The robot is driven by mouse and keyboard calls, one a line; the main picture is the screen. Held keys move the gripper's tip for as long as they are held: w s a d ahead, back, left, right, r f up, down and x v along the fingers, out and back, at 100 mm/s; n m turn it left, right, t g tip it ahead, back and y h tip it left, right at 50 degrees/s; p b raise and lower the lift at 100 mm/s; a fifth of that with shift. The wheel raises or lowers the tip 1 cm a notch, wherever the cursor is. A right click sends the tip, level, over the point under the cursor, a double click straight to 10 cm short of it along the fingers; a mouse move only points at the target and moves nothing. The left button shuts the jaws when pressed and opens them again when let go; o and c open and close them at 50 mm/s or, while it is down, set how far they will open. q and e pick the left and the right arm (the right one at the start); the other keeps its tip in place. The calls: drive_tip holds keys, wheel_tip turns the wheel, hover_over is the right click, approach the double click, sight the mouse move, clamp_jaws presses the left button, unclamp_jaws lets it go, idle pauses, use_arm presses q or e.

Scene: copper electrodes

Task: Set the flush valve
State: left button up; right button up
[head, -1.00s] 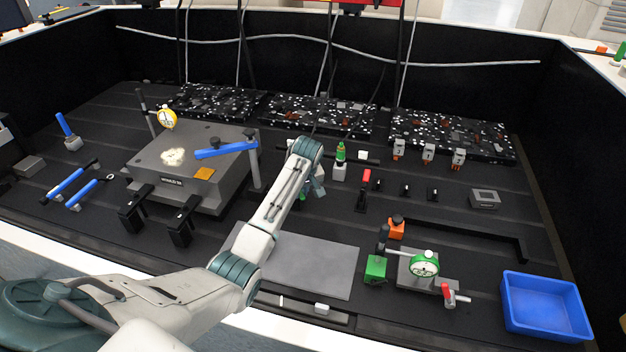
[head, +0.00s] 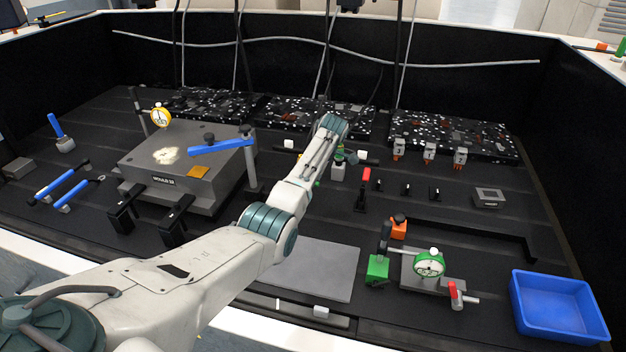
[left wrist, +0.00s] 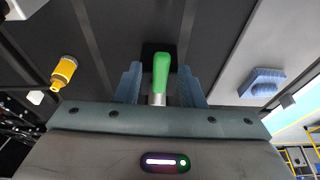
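A green handle on a silver stem over a dark base (left wrist: 160,75) shows in the left wrist view. I cannot tell for sure that it is the flush valve. My left gripper (left wrist: 163,85) is open, with one blue-grey finger on each side of the handle and gaps beside the stem. In the head view my left arm reaches to the middle of the bench and its gripper (head: 351,158) is mostly hidden by the wrist. It is close to a green-topped fixture on a pale block (head: 338,173). My right gripper is not in view.
A red-handled lever (head: 366,175) stands just right of the gripper. The grey mould block (head: 215,172) with a blue bar is at left. Dark speckled boards (head: 455,140) line the back. A green dial gauge (head: 429,263) and blue bin (head: 558,306) are at right front.

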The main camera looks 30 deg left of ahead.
use_arm(q)
drive_tip(key=shift+s+r, duration=0.1)
wheel_tip(320, 180, up, 6)
drive_tip(key=p, duration=0.6)
drive_tip(key=shift+d+r+b, duration=0.2)
drive_tip(key=shift+r+b, duration=0.2)
drive_tip(key=shift+b, duration=0.2)
drive_tip(key=b+v, duration=0.3)
drive_tip(key=v, duration=0.6)
drive_tip(key=shift+r+b, duration=0.3)
